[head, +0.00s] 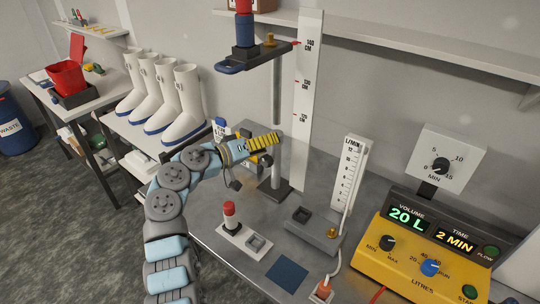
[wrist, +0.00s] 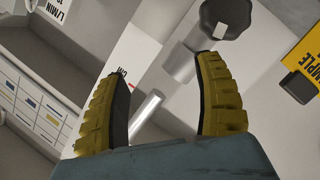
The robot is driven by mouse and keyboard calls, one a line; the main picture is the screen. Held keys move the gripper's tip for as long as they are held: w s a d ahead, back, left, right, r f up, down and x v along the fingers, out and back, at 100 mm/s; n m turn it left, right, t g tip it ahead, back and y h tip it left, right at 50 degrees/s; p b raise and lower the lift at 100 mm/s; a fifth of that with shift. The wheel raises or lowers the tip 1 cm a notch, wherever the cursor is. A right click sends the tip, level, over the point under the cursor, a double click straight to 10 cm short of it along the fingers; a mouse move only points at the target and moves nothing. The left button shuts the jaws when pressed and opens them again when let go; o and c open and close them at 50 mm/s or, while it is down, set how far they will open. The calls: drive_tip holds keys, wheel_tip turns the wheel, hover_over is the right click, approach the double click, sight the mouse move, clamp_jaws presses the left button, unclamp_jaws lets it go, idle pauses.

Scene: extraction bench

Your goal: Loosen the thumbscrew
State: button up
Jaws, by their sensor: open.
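My gripper (head: 270,148) is open, its yellow ribbed fingers beside the upright metal post (head: 276,95) and well below its blue bracket (head: 250,57). In the wrist view the gripper (wrist: 170,70) has a wide gap between its fingers. A black lobed knob (wrist: 226,14) shows beyond the right fingertip, apart from it. A small brass knob (head: 268,40) stands on the bracket, and another brass knob (head: 332,233) is near the flow meter's foot. I cannot tell which knob is the thumbscrew. A metal rod (wrist: 146,108) shows between the fingers, which hold nothing.
A height scale (head: 308,100) stands right of the post. A flow meter (head: 348,175) and a yellow pump unit (head: 420,250) are further right. A switch box with a red-topped plunger (head: 230,215) sits in front. White boots (head: 180,105) stand on the left.

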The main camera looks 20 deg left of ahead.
drive_tip(key=s+f+m+y+p, duration=0.2)
drive_tip(key=s+m, duration=0.1)
drive_tip(key=m, duration=0.1)
drive_tip(key=m+t+y+p, duration=0.1)
drive_tip(key=m+y+p, duration=0.4)
drive_tip(key=m+y, duration=0.25)
approach(266, 162)
drive_tip(key=shift+m+h, duration=0.25)
drive_tip(key=shift+a+p+x, duration=0.1)
drive_tip(key=shift+p+x, duration=0.15)
drive_tip(key=shift+x, duration=2.7)
drive_tip(key=shift+a+p+x, duration=0.15)
drive_tip(key=shift+p+x, duration=0.1)
drive_tip(key=shift+x, duration=2.75)
drive_tip(key=c, duration=1.2)
